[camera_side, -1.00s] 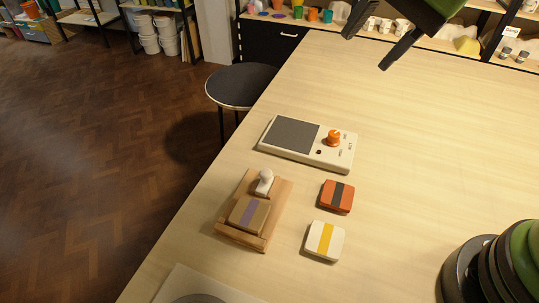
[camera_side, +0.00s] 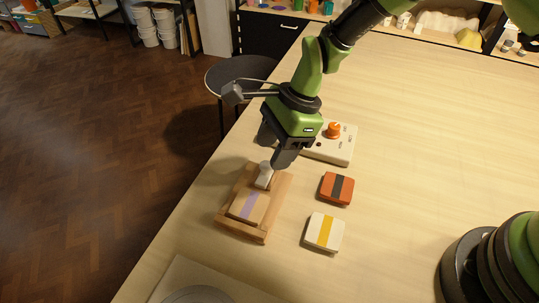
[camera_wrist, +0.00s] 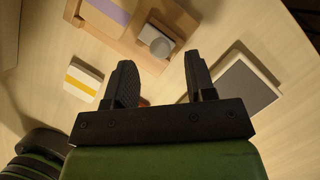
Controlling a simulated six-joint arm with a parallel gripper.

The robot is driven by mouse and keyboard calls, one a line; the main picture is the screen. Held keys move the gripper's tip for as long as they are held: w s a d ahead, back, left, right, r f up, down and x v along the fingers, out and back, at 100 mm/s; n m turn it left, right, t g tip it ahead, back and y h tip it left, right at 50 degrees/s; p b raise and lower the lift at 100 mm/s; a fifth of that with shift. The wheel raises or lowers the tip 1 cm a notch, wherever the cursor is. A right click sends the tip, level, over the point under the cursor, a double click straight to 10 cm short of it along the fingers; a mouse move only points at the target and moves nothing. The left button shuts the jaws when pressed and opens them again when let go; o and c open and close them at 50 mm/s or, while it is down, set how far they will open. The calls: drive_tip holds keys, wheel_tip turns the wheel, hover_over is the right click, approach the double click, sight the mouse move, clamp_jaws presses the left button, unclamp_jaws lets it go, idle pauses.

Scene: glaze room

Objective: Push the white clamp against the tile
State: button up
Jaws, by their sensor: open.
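The white clamp (camera_side: 263,179), with a rounded knob on top, stands at the far end of a wooden fixture (camera_side: 261,237). The beige tile with a purple stripe (camera_side: 248,206) lies at the near end of the fixture. In the wrist view, the clamp (camera_wrist: 156,42) appears apart from the tile (camera_wrist: 108,11), with bare wood between them. My gripper (camera_side: 275,148) is open and empty, just above and beyond the clamp on the side away from the tile. In the wrist view, my two fingers (camera_wrist: 160,62) are spread, with the clamp just ahead of the gap between them.
An orange tile with a dark stripe (camera_side: 336,188) and a white tile with a yellow stripe (camera_side: 324,231) lie right of the fixture. A white device with an orange knob (camera_side: 338,145) is behind, partly hidden by my gripper.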

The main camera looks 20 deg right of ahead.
sight(257, 183)
drive_tip(key=shift+x, duration=1.4)
clamp_jaws()
drive_tip(key=shift+s+a, duration=0.75)
unclamp_jaws()
drive_tip(key=shift+r, duration=0.15)
drive_tip(key=v, duration=0.9)
drive_tip(key=shift+d+r, duration=0.3)
drive_tip(key=shift+r, duration=0.05)
